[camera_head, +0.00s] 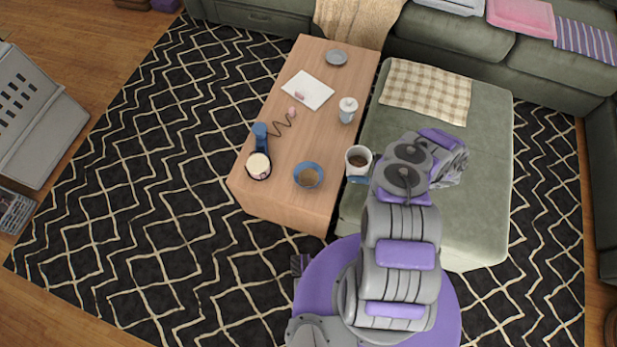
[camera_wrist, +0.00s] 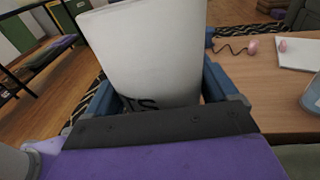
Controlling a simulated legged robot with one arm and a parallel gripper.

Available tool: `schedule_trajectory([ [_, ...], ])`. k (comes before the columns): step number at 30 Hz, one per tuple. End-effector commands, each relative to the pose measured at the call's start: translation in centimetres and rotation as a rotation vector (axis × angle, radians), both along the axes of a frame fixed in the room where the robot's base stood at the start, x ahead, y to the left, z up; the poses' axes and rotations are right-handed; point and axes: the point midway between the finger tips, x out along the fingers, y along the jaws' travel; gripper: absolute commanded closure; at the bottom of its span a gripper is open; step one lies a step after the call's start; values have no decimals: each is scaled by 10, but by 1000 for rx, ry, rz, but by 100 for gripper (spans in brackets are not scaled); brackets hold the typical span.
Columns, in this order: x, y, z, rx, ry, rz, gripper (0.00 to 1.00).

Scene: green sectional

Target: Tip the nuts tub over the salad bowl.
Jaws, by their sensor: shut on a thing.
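The nuts tub (camera_head: 353,153) is white, with dark brown contents showing in its open mouth. It looks roughly upright, above the gap between the wooden table and the green ottoman. My gripper (camera_head: 359,179) is shut on it. In the wrist view the tub (camera_wrist: 155,50) stands between the blue fingers of my gripper (camera_wrist: 162,92), with part of dark lettering showing; its contents are hidden there. A blue bowl (camera_head: 297,172), apparently the salad bowl, sits on the table left of the tub, with brown contents. The tub is beside the bowl, not over it.
The wooden table (camera_head: 318,130) also holds a blue item with a round cream top (camera_head: 258,163), a coiled dark cord (camera_head: 283,123), a white sheet (camera_head: 315,93), a white-lidded container (camera_head: 347,110) and a grey dish (camera_head: 336,57). The green ottoman (camera_head: 485,140) bears a checked cloth (camera_head: 425,90).

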Motion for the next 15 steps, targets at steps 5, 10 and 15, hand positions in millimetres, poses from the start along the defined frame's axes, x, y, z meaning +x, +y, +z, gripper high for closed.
schedule_trajectory([
  [5, 0, -2, -1, 22, -3, -4, 58],
  [10, 0, -2, -2, 51, -9, -4, 58],
  [15, 0, -2, -1, 76, -19, -3, 58],
])
